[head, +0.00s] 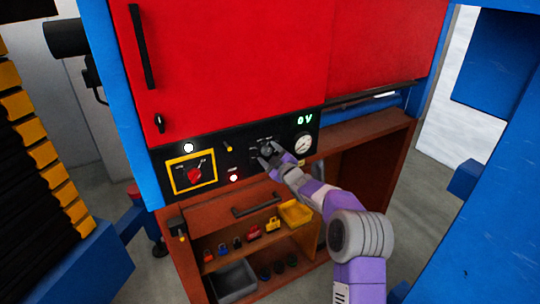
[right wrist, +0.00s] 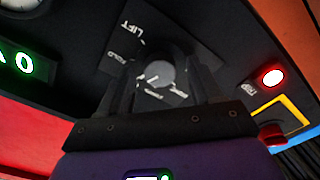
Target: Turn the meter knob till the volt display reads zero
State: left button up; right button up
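The meter knob (head: 266,151) is a dark round knob on the black control panel, and its grey face (right wrist: 160,74) shows in the right wrist view with white lettering around it. The volt display (head: 305,119) reads 0V in green; it shows turned over and partly cut off in the right wrist view (right wrist: 22,63). My right gripper (head: 270,156) is at the knob, with one dark finger on each side of it (right wrist: 163,85). The fingers look apart, with panel lettering visible between them and the knob. My left gripper is out of view.
A round gauge (head: 302,144) sits right of the knob. A red switch on a yellow plate (head: 193,174) and a lit red lamp (head: 233,178) are to its left.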

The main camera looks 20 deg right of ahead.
jog(key=s+b, duration=0.1)
jog(key=s, duration=0.6)
jog(key=shift+s+d, duration=0.3)
dwell(0.5)
jog(key=s+a+f+m+g, duration=0.2)
jog(key=s+a+f+g, duration=0.15)
jog(key=f, duration=0.65)
jog(key=s+a+f+m+g+y, duration=0.1)
jog(key=s+a+f+m+g, duration=0.15)
jog(key=a+f, duration=0.45)
jog(key=s+a+f+m+g, duration=0.2)
jog(key=s+f+m, duration=0.15)
jog(key=f, duration=0.85)
jog(key=s+a+f+m+g, duration=0.1)
jog(key=s+a+f+g, duration=0.2)
jog(key=s, duration=0.6)
jog(key=s+a+f+m+g+y, duration=0.1)
jog(key=s+a+f+m+g, duration=0.1)
jog(key=s+a+f, duration=0.4)
jog(key=s+a+f+m+g+y, duration=0.1)
jog(key=s+a+f+g, duration=0.3)
jog(key=s, duration=0.9)
jog(key=shift+s+a+f+m+g, duration=0.25)
jog(key=shift+s+f+m+g, duration=0.05)
jog(key=shift+f, duration=0.2)
